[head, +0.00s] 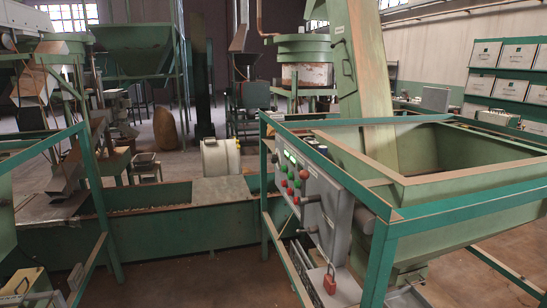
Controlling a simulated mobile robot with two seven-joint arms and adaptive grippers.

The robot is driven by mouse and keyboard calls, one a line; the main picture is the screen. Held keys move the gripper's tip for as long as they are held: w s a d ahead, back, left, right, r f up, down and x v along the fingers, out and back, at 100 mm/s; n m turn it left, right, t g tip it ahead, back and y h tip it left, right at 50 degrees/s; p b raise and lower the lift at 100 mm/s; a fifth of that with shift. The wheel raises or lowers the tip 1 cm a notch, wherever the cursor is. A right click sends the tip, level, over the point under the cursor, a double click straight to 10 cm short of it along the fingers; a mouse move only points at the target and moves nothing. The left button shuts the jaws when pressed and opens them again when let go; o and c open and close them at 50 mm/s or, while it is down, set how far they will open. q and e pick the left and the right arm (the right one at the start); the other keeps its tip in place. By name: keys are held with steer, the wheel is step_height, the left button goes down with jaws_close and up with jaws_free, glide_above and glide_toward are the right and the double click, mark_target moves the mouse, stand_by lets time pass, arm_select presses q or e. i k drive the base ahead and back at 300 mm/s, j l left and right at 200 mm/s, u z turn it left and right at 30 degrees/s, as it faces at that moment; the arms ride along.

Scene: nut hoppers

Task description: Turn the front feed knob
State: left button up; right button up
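The grey control panel (320,205) is mounted on the green frame of the nearest hopper (445,190). It carries several red and green round buttons (292,172) and a small lit display (290,155). Two dark knobs or handles stick out to the left below the buttons, an upper one (308,200) and a lower one (307,231). I cannot tell which of these is the front feed knob, or how it is turned. Neither of my grippers shows in the head view, and nothing touches the panel.
Green rails (450,208) surround the hopper. Bare floor (190,275) lies in front. White boxes (518,57) fill shelves at right.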

mark_target(275, 158)
steer(key=i+j+z, duration=0.2)
steer(key=z, duration=0.25)
steer(key=i+j+z, duration=0.15)
steer(key=z, duration=0.25)
steer(key=i+j+z, duration=0.1)
steer(key=j, duration=0.25)
steer(key=i+j+z, duration=0.1)
steer(key=j, duration=0.25)
steer(key=i+j+z, duration=0.1)
steer(key=j, duration=0.25)
